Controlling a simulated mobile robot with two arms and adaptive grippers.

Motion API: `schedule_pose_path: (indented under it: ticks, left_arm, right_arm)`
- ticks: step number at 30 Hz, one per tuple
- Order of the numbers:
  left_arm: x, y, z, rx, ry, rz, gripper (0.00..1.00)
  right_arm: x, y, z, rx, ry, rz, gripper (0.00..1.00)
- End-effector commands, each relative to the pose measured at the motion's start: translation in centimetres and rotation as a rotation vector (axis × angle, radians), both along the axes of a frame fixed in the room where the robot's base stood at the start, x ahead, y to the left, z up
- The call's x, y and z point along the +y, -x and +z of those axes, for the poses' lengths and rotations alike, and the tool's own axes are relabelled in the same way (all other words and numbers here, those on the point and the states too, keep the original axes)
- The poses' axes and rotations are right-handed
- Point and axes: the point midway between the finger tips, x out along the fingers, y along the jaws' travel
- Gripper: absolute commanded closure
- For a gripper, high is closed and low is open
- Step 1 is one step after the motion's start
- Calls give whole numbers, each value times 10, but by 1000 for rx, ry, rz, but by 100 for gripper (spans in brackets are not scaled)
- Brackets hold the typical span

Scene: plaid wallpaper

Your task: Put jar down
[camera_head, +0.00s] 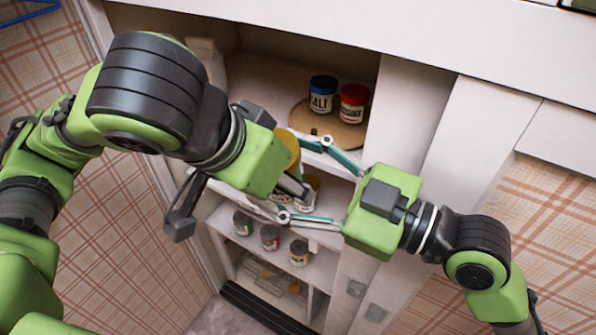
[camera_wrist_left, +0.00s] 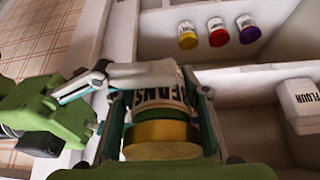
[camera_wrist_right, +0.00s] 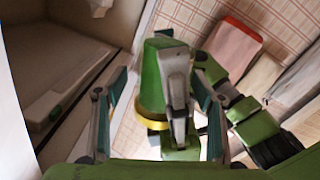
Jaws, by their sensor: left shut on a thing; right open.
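A jar lettered BEANS with a yellow lid (camera_wrist_left: 160,138) is in my left gripper (camera_wrist_left: 160,98), between its fingers in the left wrist view. In the head view my left gripper hides most of the jar, and a yellow part (camera_head: 289,150) shows behind it at the cupboard. My right gripper (camera_head: 318,180) is open, its fingers spread either side of my left gripper and the jar. In the right wrist view the yellow lid (camera_wrist_right: 152,123) shows between the right gripper's fingers (camera_wrist_right: 157,98). I cannot tell whether they touch it.
A round wooden board (camera_head: 340,132) on the upper shelf carries a blue-lidded jar (camera_head: 321,95) and a red-lidded jar (camera_head: 352,104). Several small cans, one red (camera_head: 270,237), stand on a lower shelf. A white flour container (camera_wrist_left: 300,100) shows in the left wrist view.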

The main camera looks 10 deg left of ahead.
Motion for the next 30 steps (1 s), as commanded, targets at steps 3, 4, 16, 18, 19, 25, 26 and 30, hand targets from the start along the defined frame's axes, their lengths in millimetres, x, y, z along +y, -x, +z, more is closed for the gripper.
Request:
schedule_pose_path:
  ticks: [3, 4, 16, 18, 19, 25, 26, 30]
  left_arm:
    - [0, 0, 1, -2, 1, 0, 100]
    - [0, 0, 1, -2, 1, 0, 100]
    - [0, 0, 0, -1, 1, -1, 53]
    - [0, 0, 0, -1, 1, -1, 38]
    - [0, 0, 0, 0, 1, -1, 38]
    - [0, 0, 0, 0, 0, 0, 38]
    - [0, 0, 0, 0, 0, 0, 38]
    - [0, 2, 4, -2, 0, -1, 38]
  right_arm:
    - [1, 0, 0, 0, 0, 0, 37]
    - [1, 0, 0, -1, 0, 0, 37]
    - [1, -1, 1, -3, -2, -1, 87]
    - [1, -1, 1, -4, -2, -1, 87]
    - [1, -1, 1, -3, -2, -1, 87]
    - [1, 0, 1, -3, -2, -1, 87]
    - [1, 0, 1, -3, -1, 0, 87]
    - [1, 0, 1, -3, -1, 0, 87]
